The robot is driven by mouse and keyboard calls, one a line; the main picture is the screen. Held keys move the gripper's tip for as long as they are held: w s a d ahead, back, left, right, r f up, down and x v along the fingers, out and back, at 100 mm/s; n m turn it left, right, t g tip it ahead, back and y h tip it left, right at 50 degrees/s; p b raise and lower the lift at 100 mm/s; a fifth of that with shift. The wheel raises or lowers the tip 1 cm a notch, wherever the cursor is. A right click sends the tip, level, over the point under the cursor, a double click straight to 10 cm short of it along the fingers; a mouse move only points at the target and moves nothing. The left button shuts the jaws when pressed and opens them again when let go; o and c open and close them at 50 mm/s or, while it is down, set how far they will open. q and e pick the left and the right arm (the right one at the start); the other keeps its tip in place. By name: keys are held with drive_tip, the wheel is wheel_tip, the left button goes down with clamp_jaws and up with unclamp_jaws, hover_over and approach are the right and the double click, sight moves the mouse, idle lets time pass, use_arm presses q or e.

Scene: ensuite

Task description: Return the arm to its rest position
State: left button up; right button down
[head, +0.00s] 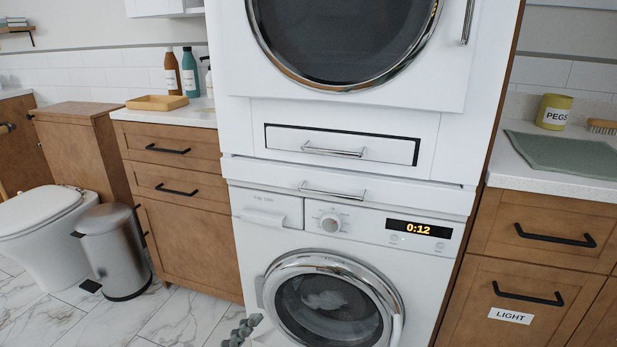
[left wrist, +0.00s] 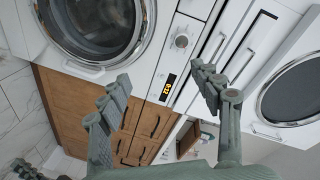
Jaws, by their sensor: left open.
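My left gripper (head: 243,330) shows only as grey-green fingers at the bottom edge of the head view, in front of the lower left of the washing machine (head: 250,220). In the left wrist view my left gripper (left wrist: 162,84) is open, its two fingers wide apart with nothing between them. The washing machine's display (head: 430,229) reads 0:12, and its round door (head: 328,262) looks shut with pale laundry behind the glass. What seems to be part of my right gripper (left wrist: 25,169) shows at the lower left corner of the left wrist view, its fingers unclear.
A dryer (head: 240,60) stands above the washer, with a drawer (head: 340,143) between them. A steel bin (head: 113,250) and a toilet (head: 40,225) stand at the left. Wooden cabinets flank the stack. The right counter (head: 500,170) holds a pegs tin (head: 554,112) and a green mat (head: 565,155).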

use_arm(q)
drive_tip(key=a+f+n+g+y, duration=0.2)
drive_tip(key=a+f+n+y, duration=0.15)
drive_tip(key=a+f, duration=0.45)
drive_tip(key=a+f+n+g+y, duration=0.2)
drive_tip(key=a+f+y, duration=0.2)
drive_tip(key=a, duration=0.8)
drive_tip(key=s+a+f+n+g+y, duration=0.2)
drive_tip(key=s+a+f+n+g, duration=0.15)
drive_tip(key=s+a+f, duration=0.35)
drive_tip(key=s+a+f+n+g+y, duration=0.3)
drive_tip(key=s+a+g, duration=0.1)
drive_tip(key=a, duration=0.5)
drive_tip(key=s+d+f+n+h, duration=0.1)
drive_tip(key=s+d+f+h, duration=0.1)
drive_tip(key=d, duration=0.6)
drive_tip(key=s+d+f+n+h, duration=0.1)
drive_tip(key=d+f+n+h, duration=0.1)
drive_tip(key=d, duration=0.7)
drive_tip(key=shift+s+f+g, duration=0.35)
drive_tip(key=shift+f+g, duration=0.1)
drive_tip(key=shift+f, duration=0.05)
